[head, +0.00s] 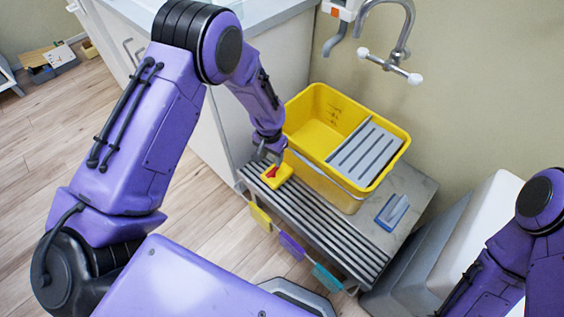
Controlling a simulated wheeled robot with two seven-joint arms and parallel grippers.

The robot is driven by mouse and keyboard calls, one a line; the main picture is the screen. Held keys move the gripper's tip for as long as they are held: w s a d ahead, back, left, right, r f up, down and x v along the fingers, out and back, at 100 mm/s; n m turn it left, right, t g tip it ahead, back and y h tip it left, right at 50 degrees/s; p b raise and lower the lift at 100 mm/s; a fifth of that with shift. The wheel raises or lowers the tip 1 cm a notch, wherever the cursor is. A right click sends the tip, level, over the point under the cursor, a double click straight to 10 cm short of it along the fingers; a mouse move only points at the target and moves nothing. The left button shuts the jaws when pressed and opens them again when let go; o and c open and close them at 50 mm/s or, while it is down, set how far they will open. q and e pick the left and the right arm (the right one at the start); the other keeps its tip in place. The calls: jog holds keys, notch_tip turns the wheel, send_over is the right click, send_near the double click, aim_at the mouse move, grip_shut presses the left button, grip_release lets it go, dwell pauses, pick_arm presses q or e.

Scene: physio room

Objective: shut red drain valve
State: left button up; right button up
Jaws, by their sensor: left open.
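A small red part (271,170), which looks like the drain valve, sits on a yellow block (279,178) at the left end of the slatted grey top, beside the yellow bucket (318,106). My left gripper (268,156) points down right at the red part, its fingers open. I cannot tell whether the fingers touch it or stand around it. The gripper partly hides the red part, so the way it is turned is unclear. My right arm shows at the lower right, but its gripper is out of the picture.
The bucket holds a grey ribbed insert (364,150). A blue-grey handled piece (392,212) lies on the bench top (411,190). Coloured tags hang along its front edge. A tap (391,62) juts from the wall above. A white cabinet (180,110) stands behind my left arm.

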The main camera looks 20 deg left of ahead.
aim_at(273, 170)
pick_arm(q)
jog(key=shift+w+a+r, duration=0.15)
jog(key=shift+w+r, duration=0.05)
jog(key=shift+w, duration=0.2)
notch_tip(273, 170, down, 10)
jog(key=shift+b, duration=0.55)
